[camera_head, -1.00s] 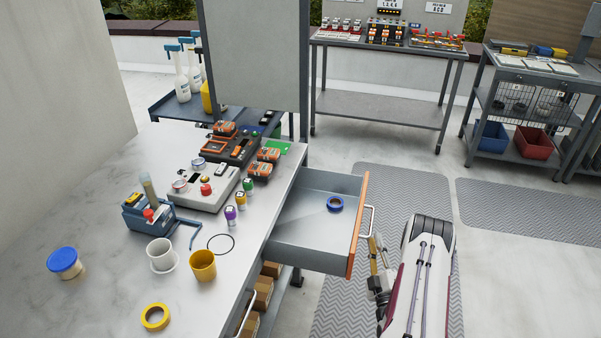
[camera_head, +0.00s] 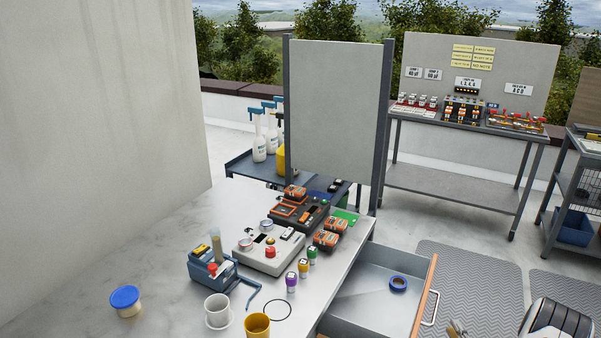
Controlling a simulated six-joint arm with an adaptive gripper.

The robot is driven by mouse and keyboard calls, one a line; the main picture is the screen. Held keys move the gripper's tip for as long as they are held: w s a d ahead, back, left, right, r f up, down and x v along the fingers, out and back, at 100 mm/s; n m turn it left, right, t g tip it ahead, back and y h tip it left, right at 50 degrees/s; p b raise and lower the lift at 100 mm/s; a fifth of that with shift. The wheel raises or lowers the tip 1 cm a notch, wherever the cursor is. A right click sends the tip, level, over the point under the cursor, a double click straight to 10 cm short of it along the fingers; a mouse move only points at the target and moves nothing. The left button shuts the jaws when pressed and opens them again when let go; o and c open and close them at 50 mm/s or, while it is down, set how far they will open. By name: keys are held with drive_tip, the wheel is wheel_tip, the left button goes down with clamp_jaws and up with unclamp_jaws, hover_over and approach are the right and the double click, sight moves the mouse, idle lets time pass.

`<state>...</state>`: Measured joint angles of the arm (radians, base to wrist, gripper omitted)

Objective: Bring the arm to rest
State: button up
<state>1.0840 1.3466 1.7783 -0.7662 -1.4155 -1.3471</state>
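Part of my arm (camera_head: 557,318) shows at the bottom right edge, right of the open drawer. What looks like my gripper (camera_head: 457,328) is a small piece at the bottom edge, beside the drawer handle and mostly cut off by the frame. I cannot tell whether its fingers are open or shut, and nothing held is visible. The open drawer (camera_head: 365,300) has an orange-edged front and holds a roll of blue tape (camera_head: 398,284).
The workbench (camera_head: 150,265) carries a grey control box (camera_head: 268,252), a blue caddy (camera_head: 210,268), a white cup (camera_head: 217,310), a yellow cup (camera_head: 257,325) and a blue-lidded jar (camera_head: 126,300). A shelf table (camera_head: 450,188) stands behind.

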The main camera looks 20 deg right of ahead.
drive_tip(key=w+a+r+m+g, duration=0.1)
drive_tip(key=w+a+r+g, duration=0.1)
drive_tip(key=w+r, duration=0.45)
drive_tip(key=w+a+r+m+g, duration=0.1)
drive_tip(key=w+a+r, duration=0.15)
drive_tip(key=r, duration=0.65)
drive_tip(key=s+a+r+m+g, duration=0.1)
drive_tip(key=a+r+m+g, duration=0.25)
drive_tip(key=a+r, duration=1.05)
drive_tip(key=s+a+r+m+g+y, duration=0.1)
drive_tip(key=s+a+r+m, duration=0.1)
drive_tip(key=s+a+r, duration=0.4)
drive_tip(key=s+a+r+m+y, duration=0.1)
drive_tip(key=s+a+r+m, duration=0.15)
drive_tip(key=s+a, duration=0.5)
drive_tip(key=s+a+m+g+y, duration=0.2)
drive_tip(key=s+a+y, duration=0.1)
drive_tip(key=s+a, duration=1.1)
drive_tip(key=s, duration=0.3)
drive_tip(key=shift+s+a, duration=0.3)
drive_tip(key=shift+a, duration=0.1)
drive_tip(key=shift+g, duration=0.25)
